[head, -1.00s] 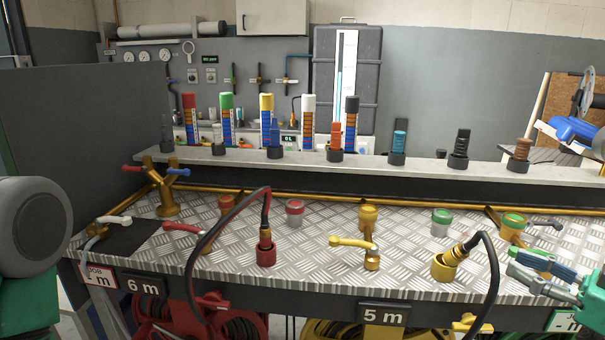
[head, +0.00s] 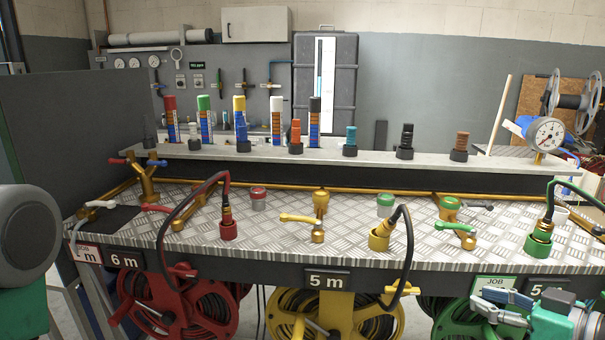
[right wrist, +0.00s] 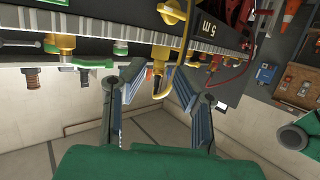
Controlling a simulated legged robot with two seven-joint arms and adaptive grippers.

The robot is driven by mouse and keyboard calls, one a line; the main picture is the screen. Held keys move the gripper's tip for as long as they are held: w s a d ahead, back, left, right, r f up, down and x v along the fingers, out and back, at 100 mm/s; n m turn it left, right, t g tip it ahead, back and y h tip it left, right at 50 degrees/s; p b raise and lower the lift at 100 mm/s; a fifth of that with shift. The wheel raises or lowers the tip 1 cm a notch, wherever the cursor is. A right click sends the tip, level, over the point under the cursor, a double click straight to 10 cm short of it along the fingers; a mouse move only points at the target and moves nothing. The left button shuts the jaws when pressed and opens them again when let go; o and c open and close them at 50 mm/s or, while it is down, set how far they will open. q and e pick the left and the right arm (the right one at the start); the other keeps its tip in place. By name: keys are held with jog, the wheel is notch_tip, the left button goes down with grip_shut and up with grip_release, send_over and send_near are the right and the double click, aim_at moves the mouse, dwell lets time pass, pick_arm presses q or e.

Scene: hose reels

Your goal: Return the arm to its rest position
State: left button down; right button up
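My right gripper (head: 492,303) shows at the lower right of the head view, in front of the bench's front edge near the green hose reel (head: 464,318). In the right wrist view the right gripper's two blue-grey fingers (right wrist: 155,72) are apart, with nothing held between them. Part of my left arm (head: 25,235) shows at the left edge of the head view. My left gripper is out of view.
The metal bench (head: 270,240) carries valves and hose couplings. A red reel (head: 185,305) and a yellow reel (head: 335,310) hang beneath it. A shelf (head: 330,160) with coloured plugs runs behind.

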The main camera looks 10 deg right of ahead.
jog(key=s+a+f+m+g+h, duration=0.2)
jog(key=s+f+g+h, duration=0.3)
jog(key=f, duration=0.7)
jog(key=s+a+f+m+g, duration=0.15)
jog(key=s+f+g, duration=0.25)
jog(key=s+f, duration=0.5)
jog(key=s+a+f+g+h, duration=0.1)
jog(key=s+a+f+g, duration=0.2)
jog(key=s+f, duration=0.4)
jog(key=shift+s+a+f+m+g, duration=0.2)
jog(key=shift+s+m+g, duration=0.1)
jog(key=shift+s+m, duration=0.2)
